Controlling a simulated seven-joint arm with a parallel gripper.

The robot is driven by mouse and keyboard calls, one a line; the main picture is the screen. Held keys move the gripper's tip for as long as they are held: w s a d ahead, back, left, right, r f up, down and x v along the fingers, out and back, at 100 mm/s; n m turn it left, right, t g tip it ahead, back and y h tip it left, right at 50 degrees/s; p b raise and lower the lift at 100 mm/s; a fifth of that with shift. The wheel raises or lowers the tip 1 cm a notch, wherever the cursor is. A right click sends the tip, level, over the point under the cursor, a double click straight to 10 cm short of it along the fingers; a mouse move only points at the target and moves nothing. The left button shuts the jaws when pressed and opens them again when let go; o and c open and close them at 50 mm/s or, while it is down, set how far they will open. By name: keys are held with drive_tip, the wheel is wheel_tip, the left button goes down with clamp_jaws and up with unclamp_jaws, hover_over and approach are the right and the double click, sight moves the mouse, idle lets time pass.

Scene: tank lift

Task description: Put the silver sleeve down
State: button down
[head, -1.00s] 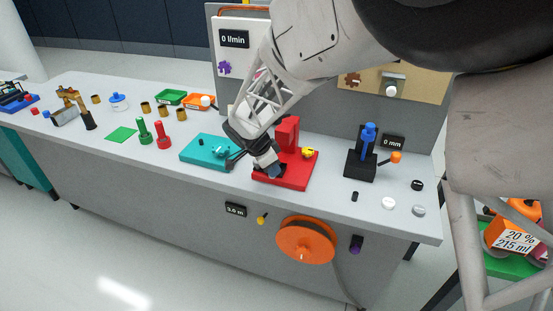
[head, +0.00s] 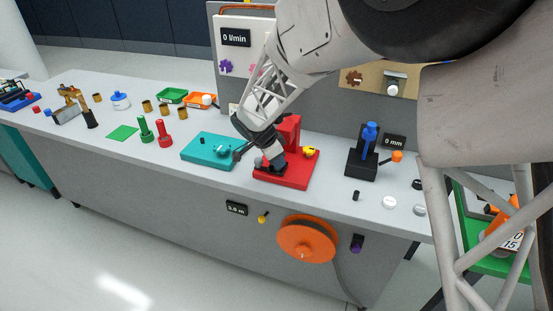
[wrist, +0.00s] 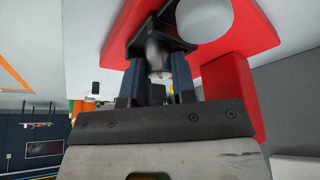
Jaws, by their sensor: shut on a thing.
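My gripper (head: 273,157) is over the left part of the red stand (head: 296,174) on the bench. In the wrist view its two dark blue fingers (wrist: 158,74) are closed on a grey, metallic round piece, which I take to be the silver sleeve (wrist: 157,48). The sleeve is at a black block (wrist: 140,42) on the red stand. I cannot tell whether it rests in the block or is just above it. In the head view the sleeve is hidden by my gripper.
The red stand's upright (head: 289,130) rises close behind my gripper, with a yellow part (head: 309,151) beside it. A teal plate (head: 205,152) lies to the left. A black stand with a blue post (head: 369,140) is to the right. Clear bench lies between the red and black stands.

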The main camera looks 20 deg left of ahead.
sight(272, 170)
drive_tip(key=c, duration=0.9)
unclamp_jaws()
drive_tip(key=shift+f, duration=0.15)
drive_tip(key=shift+s, duration=0.1)
drive_tip(key=shift+v, duration=1.85)
drive_tip(key=s+a, duration=0.8)
drive_tip(key=shift+s+a, duration=0.1)
drive_tip(key=shift+a, duration=0.1)
drive_tip(key=shift+d, duration=0.1)
